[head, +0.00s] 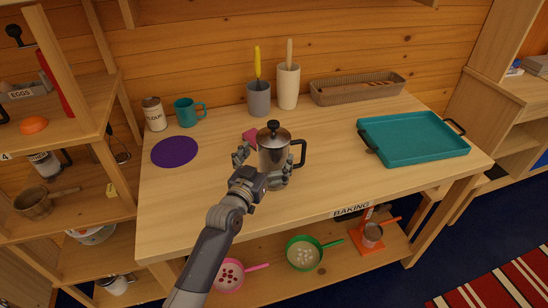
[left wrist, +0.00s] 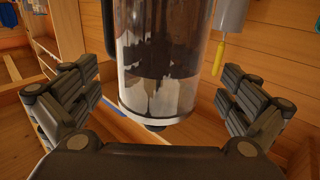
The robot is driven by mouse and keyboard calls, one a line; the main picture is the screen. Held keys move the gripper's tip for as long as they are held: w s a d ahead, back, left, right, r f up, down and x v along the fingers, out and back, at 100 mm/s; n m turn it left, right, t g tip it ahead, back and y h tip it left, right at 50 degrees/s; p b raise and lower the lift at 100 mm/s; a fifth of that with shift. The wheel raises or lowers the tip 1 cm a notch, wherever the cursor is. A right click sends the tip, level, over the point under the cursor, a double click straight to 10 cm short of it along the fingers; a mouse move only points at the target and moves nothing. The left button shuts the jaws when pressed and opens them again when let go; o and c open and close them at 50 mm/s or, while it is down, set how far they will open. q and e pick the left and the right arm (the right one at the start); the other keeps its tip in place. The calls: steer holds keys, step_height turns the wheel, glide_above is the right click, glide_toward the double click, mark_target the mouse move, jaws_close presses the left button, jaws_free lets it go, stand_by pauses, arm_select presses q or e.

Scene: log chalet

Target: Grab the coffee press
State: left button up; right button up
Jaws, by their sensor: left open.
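The coffee press (head: 272,153) stands upright on the wooden table, a clear cylinder with a metal lid, black knob and black handle on its right. My left gripper (head: 262,170) is at the press, with one finger on either side of its lower body. In the left wrist view the glass body of the press (left wrist: 165,60) is between the two spread fingers, and gaps show on both sides. The left gripper (left wrist: 158,105) is open and not closed on it. My right gripper is not in view.
A teal tray (head: 413,140) lies to the right. A purple mat (head: 175,151), teal mug (head: 188,112) and flour canister (head: 154,114) are at the left. Grey (head: 258,99) and cream (head: 288,87) utensil holders and a basket (head: 357,89) stand behind. A small pink thing (head: 249,138) lies beside the press.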

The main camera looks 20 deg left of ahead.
arm_select(q)
steer(key=w, duration=0.3)
steer(key=shift+w+d+r, duration=0.1)
steer(key=shift+w+d, duration=0.05)
steer(key=shift+d, duration=0.1)
steer(key=shift+w+p, duration=0.2)
steer(key=shift+p, duration=0.1)
steer(key=c, duration=1.8)
steer(key=shift+r, duration=0.25)
steer(key=shift+c, duration=0.5)
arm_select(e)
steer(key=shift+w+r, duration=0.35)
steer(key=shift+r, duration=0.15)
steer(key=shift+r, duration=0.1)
